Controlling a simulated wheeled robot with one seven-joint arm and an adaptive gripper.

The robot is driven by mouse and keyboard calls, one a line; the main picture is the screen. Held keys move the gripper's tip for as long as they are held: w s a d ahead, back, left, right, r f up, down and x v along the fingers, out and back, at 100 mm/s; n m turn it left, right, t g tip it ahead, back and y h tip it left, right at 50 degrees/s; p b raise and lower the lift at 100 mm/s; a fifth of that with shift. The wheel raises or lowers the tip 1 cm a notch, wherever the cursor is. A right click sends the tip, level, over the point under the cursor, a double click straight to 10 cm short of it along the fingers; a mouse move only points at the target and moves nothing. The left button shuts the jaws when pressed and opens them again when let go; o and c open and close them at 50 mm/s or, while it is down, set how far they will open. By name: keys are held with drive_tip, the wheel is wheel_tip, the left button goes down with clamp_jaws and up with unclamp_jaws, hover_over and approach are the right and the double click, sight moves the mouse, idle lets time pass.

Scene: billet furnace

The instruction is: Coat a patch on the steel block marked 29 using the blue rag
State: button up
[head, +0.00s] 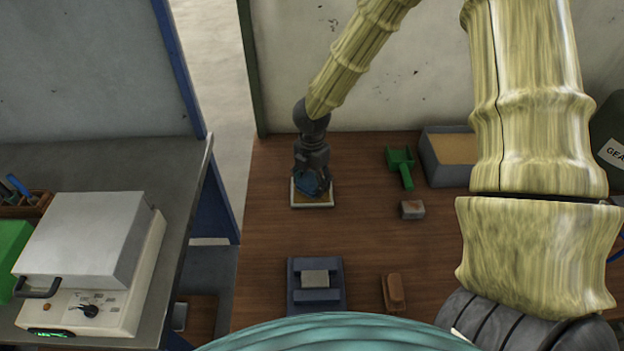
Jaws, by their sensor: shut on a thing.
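My gripper (312,178) points down at the back left of the wooden bench. It is shut on the blue rag (311,183), a dark blue bundle mostly covered by the fingers. The rag is at a shallow white-rimmed tray (294,205) with a yellow-brown inside; I cannot tell if it touches the contents. A grey metal block (316,278) sits in a blue-grey holder (317,301) at the front. Another small grey block with a brownish patch (411,210) lies to the right. No number is readable on either block.
A green scoop (401,168) and a grey bin of tan material (433,160) stand at the back right. A brown brush-like block (394,292) lies near the front. A white furnace box (92,255) stands on the left grey table. The bench middle (350,235) is clear.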

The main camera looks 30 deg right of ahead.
sight(312, 180)
drive_tip(key=shift+s+f, duration=0.1)
drive_tip(key=shift+f, duration=0.3)
idle(2.2)
drive_tip(key=shift+r, duration=0.15)
drive_tip(key=shift+r+p, duration=3.4)
drive_tip(key=shift+p, duration=0.15)
